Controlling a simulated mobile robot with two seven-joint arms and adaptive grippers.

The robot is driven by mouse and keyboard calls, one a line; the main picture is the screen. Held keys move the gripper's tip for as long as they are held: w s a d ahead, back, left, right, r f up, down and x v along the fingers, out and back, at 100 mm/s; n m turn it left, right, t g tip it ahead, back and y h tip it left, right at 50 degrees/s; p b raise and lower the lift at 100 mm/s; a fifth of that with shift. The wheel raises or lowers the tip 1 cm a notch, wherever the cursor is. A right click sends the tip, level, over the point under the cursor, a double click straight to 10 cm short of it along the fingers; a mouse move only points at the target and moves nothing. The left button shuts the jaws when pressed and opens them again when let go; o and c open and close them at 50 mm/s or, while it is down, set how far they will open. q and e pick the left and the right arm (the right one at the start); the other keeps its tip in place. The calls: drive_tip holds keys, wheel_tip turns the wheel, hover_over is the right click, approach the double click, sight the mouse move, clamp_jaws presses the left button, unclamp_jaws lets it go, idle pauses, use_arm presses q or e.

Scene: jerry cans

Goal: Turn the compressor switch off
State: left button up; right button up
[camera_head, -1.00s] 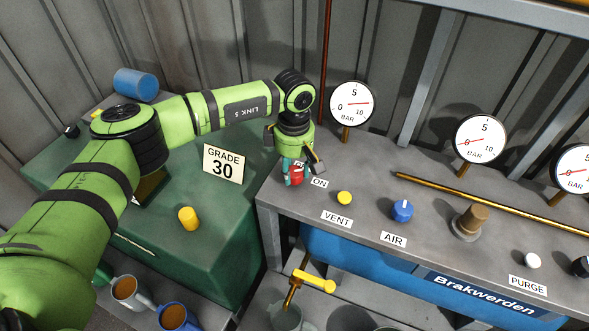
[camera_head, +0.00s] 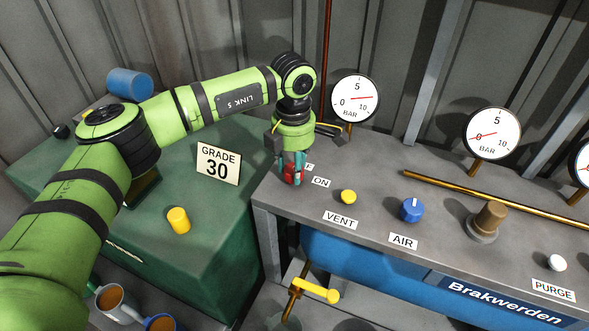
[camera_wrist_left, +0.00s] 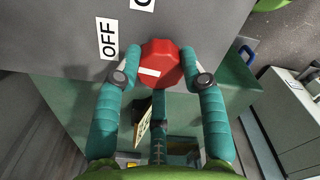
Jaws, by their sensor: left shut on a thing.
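The compressor switch is a red faceted knob (camera_head: 288,175) at the left end of the grey bench top. It also shows in the left wrist view (camera_wrist_left: 162,58), with a white pointer mark on its left side. My left gripper (camera_head: 293,168) points down over it and is shut on it, one teal finger on each side in the left wrist view (camera_wrist_left: 161,76). The OFF label (camera_wrist_left: 107,38) lies beside the knob; in the head view it is mostly hidden by the gripper. The ON label (camera_head: 321,182) is clear in the head view. My right gripper is not in view.
A yellow button (camera_head: 348,197), a blue AIR knob (camera_head: 411,210) and a brown-capped fitting (camera_head: 489,217) stand to the right. A pressure gauge (camera_head: 355,98) rises behind. A green cabinet (camera_head: 215,240) with a GRADE 30 sign (camera_head: 218,163) is at the left.

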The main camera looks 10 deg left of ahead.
sight(291, 169)
use_arm(q)
drive_tip(key=shift+a+n, duration=0.2)
drive_tip(key=shift+n, duration=0.5)
drive_tip(key=shift+b, duration=0.3)
drive_tip(key=o, duration=1.1)
drive_tip(key=shift+o, duration=0.2)
drive_tip(key=shift+s+a, duration=0.1)
drive_tip(key=shift+r, duration=0.4)
wheel_tip(291, 169, up, 11)
